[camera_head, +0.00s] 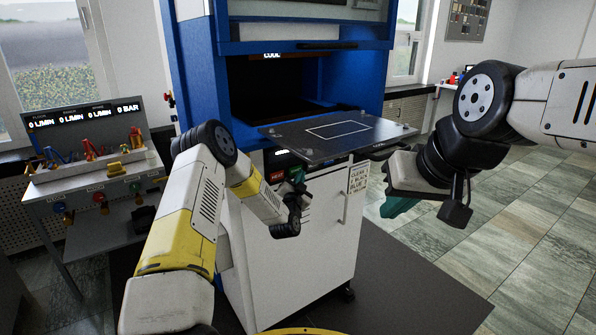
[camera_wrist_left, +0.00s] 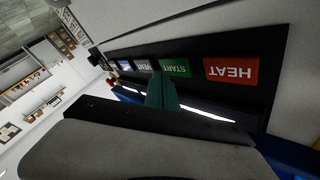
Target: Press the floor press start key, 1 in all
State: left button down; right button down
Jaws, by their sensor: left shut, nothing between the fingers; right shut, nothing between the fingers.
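The floor press (camera_head: 300,235) is a blue frame over a white cabinet, with a dark key strip under its plate. In the left wrist view the green START key (camera_wrist_left: 176,69) sits on the black strip, between the red HEAT key (camera_wrist_left: 231,70) and the VENT key (camera_wrist_left: 143,66). The text appears upside down. My left gripper (camera_head: 297,174) is shut and empty, its fingers close in front of the strip. Its green fingertips (camera_wrist_left: 163,80) overlap the START key's edge in the wrist view; I cannot tell whether they touch it. My right gripper (camera_head: 398,207) is shut and empty, right of the cabinet.
A dark metal plate (camera_head: 338,136) juts out of the press above the keys. A bench (camera_head: 85,182) with gauges and coloured valves stands left. A notice (camera_head: 357,180) is on the cabinet front. Open tiled floor (camera_head: 535,215) lies right.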

pick_arm(q)
jog(key=shift+w+a, duration=0.1)
dwell(0.7)
jog(key=shift+w+a, duration=0.15)
jog(key=shift+w, duration=0.1)
jog(key=shift+w+a, duration=0.25)
jog(key=shift+w, duration=0.05)
dwell(0.8)
jog(key=shift+s+d, duration=0.5)
jog(key=shift+s, duration=0.15)
dwell(0.3)
jog(key=s+d, duration=0.1)
jog(key=s, duration=0.1)
jog(key=s+d, duration=0.2)
dwell(0.4)
dwell(0.5)
